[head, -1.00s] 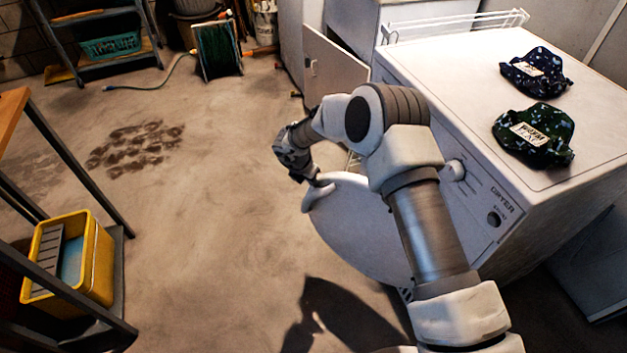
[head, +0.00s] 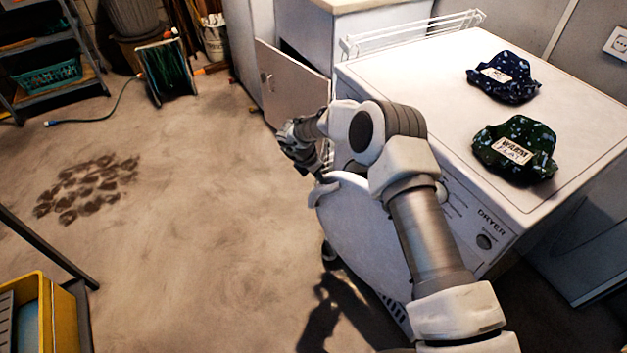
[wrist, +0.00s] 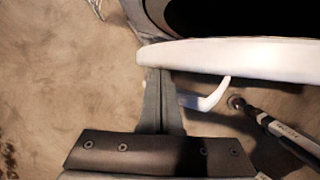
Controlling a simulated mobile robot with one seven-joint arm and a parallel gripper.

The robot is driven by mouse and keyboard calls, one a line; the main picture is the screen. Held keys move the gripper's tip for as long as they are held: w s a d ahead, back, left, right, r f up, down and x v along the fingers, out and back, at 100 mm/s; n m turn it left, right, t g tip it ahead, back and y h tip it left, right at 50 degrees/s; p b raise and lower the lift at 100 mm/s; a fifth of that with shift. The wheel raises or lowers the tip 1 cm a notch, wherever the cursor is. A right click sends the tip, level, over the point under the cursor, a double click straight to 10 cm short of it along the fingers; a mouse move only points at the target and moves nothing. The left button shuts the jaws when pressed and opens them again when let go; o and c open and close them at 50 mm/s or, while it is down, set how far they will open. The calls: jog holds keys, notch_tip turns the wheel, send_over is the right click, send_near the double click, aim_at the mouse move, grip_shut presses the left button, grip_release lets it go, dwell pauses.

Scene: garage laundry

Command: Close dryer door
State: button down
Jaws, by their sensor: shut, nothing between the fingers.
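The white dryer (head: 420,75) stands at the right in the head view. Its round white door (head: 350,225) is open, swung out from the front over the floor and partly hidden by my arm. My gripper (head: 322,174) is at the door's upper outer edge. In the wrist view my fingers (wrist: 160,88) are together, with nothing between them, and their tips meet the pale door rim (wrist: 230,57). A white curved handle (wrist: 208,98) sticks out from the door beside the fingers. The dark drum opening (wrist: 240,15) shows beyond the rim. Exact contact is hard to tell.
Two folded patterned cloths, blue (head: 505,78) and green (head: 515,150), lie on the dryer top. A cabinet with an open door (head: 292,82) stands behind the dryer. A yellow bin (head: 62,320) is at lower left. The floor left of the dryer door is clear.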

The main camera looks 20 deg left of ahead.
jog(key=shift+w+d+m, duration=0.2)
jog(key=shift+w+d, duration=0.2)
jog(key=shift+w, duration=0.35)
jog(key=shift+w+d+m, duration=0.2)
jog(key=shift+w+d, duration=0.2)
jog(key=shift+w, duration=0.3)
jog(key=shift+r, duration=0.1)
